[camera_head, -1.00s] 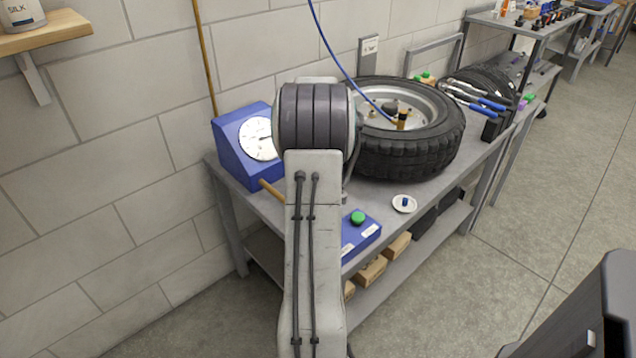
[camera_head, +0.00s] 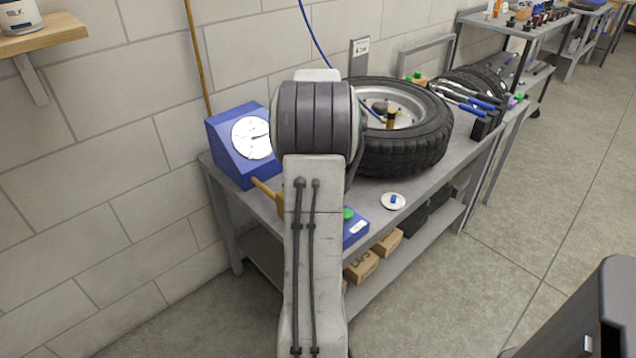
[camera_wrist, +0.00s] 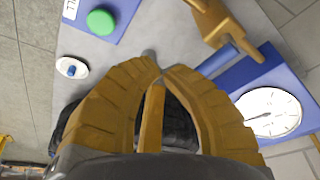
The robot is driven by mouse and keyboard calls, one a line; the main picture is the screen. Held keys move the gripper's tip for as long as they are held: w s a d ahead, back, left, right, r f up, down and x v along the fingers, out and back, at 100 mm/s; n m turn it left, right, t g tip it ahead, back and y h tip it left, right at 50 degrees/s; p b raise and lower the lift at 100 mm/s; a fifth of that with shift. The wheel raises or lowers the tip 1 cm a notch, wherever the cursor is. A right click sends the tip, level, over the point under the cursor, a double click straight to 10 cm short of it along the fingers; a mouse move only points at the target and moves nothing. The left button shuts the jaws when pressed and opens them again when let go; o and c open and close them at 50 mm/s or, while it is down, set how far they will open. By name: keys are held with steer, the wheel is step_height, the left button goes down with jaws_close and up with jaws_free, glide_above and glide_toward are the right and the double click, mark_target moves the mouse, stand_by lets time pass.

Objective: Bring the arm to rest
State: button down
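My arm (camera_head: 315,230) stands upright in the middle of the head view, its rounded joint (camera_head: 316,118) in front of the workbench. My gripper is hidden behind the arm there. In the wrist view my gripper (camera_wrist: 160,70) has its two tan fingers brought together at the tips, with nothing clearly held between them. A slim tan bar shows between the fingers; I cannot tell what it is. Below the gripper are the bench top (camera_wrist: 135,45), a blue box with a green button (camera_wrist: 101,22) and a white dish with a blue piece (camera_wrist: 72,68).
The grey workbench (camera_head: 410,200) carries a tyre on a rim (camera_head: 400,150), a blue gauge (camera_head: 252,138) and a small white dish (camera_head: 393,201). A tan tool-like thing (camera_wrist: 215,22) lies by the gauge. Cartons (camera_head: 362,266) are on the lower shelf. The floor (camera_head: 500,270) at right is open.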

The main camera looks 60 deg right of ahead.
step_height(320, 180, up, 7)
steer(key=s, duration=0.2)
steer(key=shift+a+f+p, duration=0.2)
steer(key=shift+a+p, duration=0.05)
steer(key=shift+p, duration=0.15)
steer(key=s+a+f+g+y, duration=0.1)
steer(key=s+a+f, duration=0.2)
steer(key=a, duration=0.2)
steer(key=s+a+f+g+y, duration=0.1)
steer(key=s+a+f+y, duration=0.15)
steer(key=a, duration=0.35)
steer(key=a+r+n+t+p, duration=0.1)
steer(key=a+r+n+p, duration=0.4)
steer(key=a, duration=1)
steer(key=a+r+n+t+p, duration=0.2)
steer(key=a+r+n+p, duration=0.3)
steer(key=a+r, duration=0.6)
steer(key=shift+s+a+r+n+t+p, duration=0.2)
steer(key=shift+s+a+n+t+p, duration=0.3)
steer(key=shift+a, duration=1.65)
steer(key=shift+w+d+h, duration=0.1)
steer(key=shift+w+h, duration=0.1)
steer(key=shift+h, duration=0.05)
